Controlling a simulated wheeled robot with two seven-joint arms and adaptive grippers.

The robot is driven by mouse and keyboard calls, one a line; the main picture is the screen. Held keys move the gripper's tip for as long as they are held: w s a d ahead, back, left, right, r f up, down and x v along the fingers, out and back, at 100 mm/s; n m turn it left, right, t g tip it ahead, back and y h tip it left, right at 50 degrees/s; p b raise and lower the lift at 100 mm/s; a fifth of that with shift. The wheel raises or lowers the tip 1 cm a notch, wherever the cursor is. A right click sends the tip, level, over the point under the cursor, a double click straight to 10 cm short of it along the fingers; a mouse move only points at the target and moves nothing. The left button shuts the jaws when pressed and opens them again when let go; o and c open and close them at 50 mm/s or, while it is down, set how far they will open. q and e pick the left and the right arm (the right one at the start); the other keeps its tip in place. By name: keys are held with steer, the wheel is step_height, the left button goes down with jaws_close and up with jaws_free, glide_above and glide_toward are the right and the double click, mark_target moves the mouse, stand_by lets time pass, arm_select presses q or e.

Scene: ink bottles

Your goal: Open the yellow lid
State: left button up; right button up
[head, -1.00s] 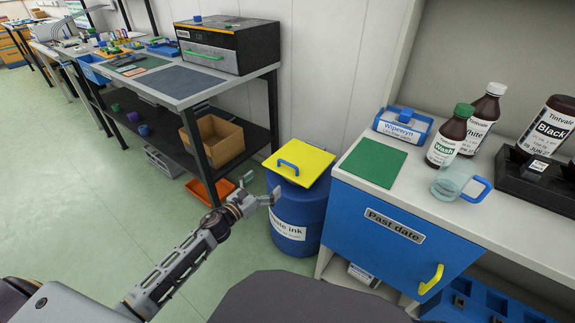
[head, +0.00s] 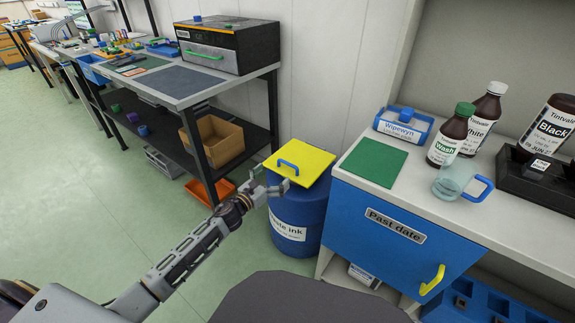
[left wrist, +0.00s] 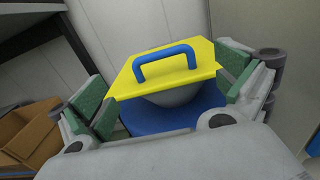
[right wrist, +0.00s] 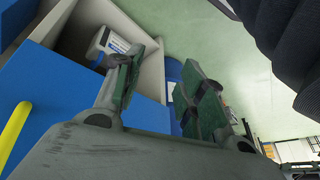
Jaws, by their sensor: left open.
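The yellow lid (head: 312,163) lies on the blue waste-ink drum (head: 297,212), with a blue arched handle (head: 287,167) on top. The lid also shows in the left wrist view (left wrist: 207,60), its handle (left wrist: 165,52) centred between my fingers. My left gripper (head: 271,181) is open and empty at the lid's near left edge, its green-padded fingers apart in the left wrist view. No grip on the handle shows. My right gripper (right wrist: 165,95) shows only in the right wrist view, with its fingers apart and nothing held, facing the cabinet and floor.
Right of the drum stands a cabinet with a blue "Past date" drawer (head: 395,232). Its top bears a green mat (head: 373,162), bottles and a cup (head: 452,180). A bench (head: 185,90) with a cardboard box (head: 213,142) below stands behind left.

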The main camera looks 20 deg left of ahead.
mark_target(288, 164)
arm_select(q)
steer(key=shift+b+x, duration=0.3)
steer(key=shift+x, duration=1.55)
steer(key=shift+w+d, duration=0.15)
steer(key=shift+w, duration=0.4)
steer(key=shift+x, duration=0.95)
steer(key=shift+w+d+b, duration=0.25)
steer(key=shift+w+b, duration=0.15)
steer(key=shift+w, duration=0.25)
steer(key=shift+w+d, duration=0.1)
steer(key=shift+w, duration=0.15)
arm_select(e)
steer(key=f, duration=0.2)
steer(key=a+f, duration=0.1)
steer(key=shift+f, duration=0.4)
steer(key=shift+r, duration=0.1)
